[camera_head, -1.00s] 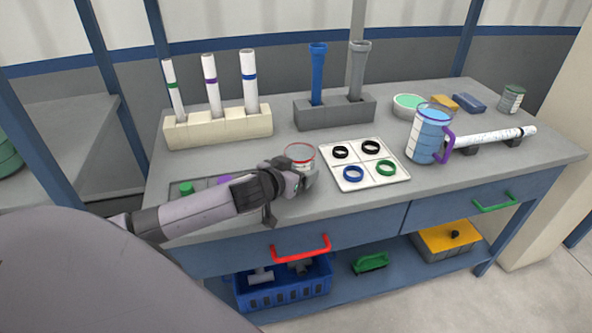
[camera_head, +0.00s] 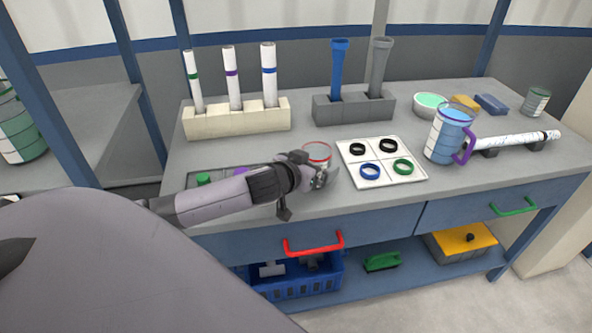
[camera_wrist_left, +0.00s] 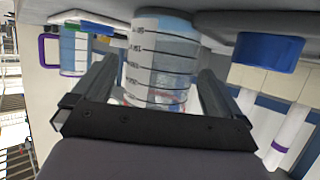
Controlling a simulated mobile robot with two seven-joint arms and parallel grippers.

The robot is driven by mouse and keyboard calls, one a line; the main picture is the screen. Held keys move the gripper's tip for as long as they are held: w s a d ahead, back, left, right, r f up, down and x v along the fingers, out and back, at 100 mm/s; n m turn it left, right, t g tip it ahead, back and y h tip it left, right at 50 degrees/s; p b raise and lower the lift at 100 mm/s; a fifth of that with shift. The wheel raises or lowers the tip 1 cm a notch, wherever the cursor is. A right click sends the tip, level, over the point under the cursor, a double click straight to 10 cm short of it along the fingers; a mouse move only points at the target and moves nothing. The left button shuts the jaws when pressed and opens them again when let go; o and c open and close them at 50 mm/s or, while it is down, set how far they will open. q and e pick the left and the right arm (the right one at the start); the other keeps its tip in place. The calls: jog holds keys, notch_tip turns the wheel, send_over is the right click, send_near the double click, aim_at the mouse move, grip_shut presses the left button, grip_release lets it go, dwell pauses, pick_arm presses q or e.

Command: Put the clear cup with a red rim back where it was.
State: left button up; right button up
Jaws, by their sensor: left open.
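The clear cup with a red rim (camera_head: 317,153) stands upright on the bench, left of the white ring board. Its lower part is hidden behind my left gripper (camera_head: 326,174). In the left wrist view the cup (camera_wrist_left: 160,60), with dark measuring marks, sits between the two fingers of my left gripper (camera_wrist_left: 158,88). The fingers are open, with gaps on both sides of the cup. My right gripper is not in view.
The white board (camera_head: 356,181) with several rings lies just right of the cup. A blue-filled jug (camera_head: 447,134) with a purple handle stands farther right. Behind are a cream rack (camera_head: 237,121) with white tubes and a grey rack (camera_head: 353,108). A shallow tray lies left.

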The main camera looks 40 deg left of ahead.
pick_arm(q)
jog(key=a+v, duration=0.1)
jog(key=v, duration=1)
jog(key=shift+s+d+r, duration=0.15)
jog(key=shift+s+d, duration=0.25)
jog(key=shift+d, duration=0.1)
jog(key=s+d+f+m+g, duration=0.1)
jog(key=s+d+f+g, duration=0.25)
jog(key=s, duration=0.35)
jog(key=s+d+f+m+g+h, duration=0.1)
jog(key=s+d+f+g, duration=0.25)
jog(key=s, duration=0.35)
jog(key=s+d+f+m+g, duration=0.1)
jog(key=s+d+f+g, duration=0.3)
jog(key=s, duration=0.3)
jog(key=w+d+f+t+h+p, duration=0.1)
jog(key=w+d+f+t+h, duration=0.1)
jog(key=w+f+t, duration=0.4)
jog(key=shift+w+d+f+t+p, duration=0.3)
jog(key=shift+d+f+t, duration=0.2)
jog(key=shift+f+t, duration=0.65)
